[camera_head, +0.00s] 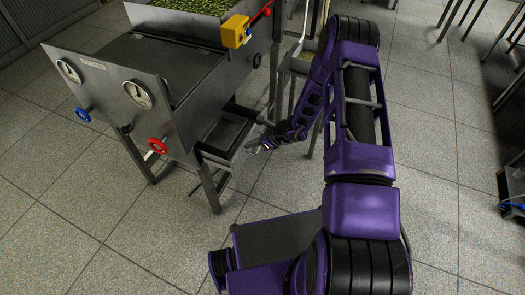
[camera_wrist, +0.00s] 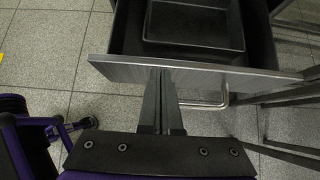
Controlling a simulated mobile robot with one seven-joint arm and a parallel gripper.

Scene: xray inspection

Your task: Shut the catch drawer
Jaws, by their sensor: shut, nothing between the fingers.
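The catch drawer (camera_head: 220,154) is a grey metal drawer low on the side of the steel machine. It stands partly pulled out. The wrist view shows its front panel (camera_wrist: 190,72) and its dark inside with a tray (camera_wrist: 195,38) in it. A bar handle shows below the panel. My gripper (camera_head: 255,146) is at the drawer's front in the head view. In the wrist view its two fingers (camera_wrist: 161,72) are together, with nothing between them. The tips are at the front panel, left of its middle. I cannot tell whether they touch it.
The steel machine (camera_head: 120,87) has gauges, red and blue valve wheels and a yellow box (camera_head: 236,31). Its legs (camera_head: 209,188) stand near the drawer. A grey stand (camera_head: 301,62) is behind my arm. Tiled floor (camera_head: 90,225) is clear in front.

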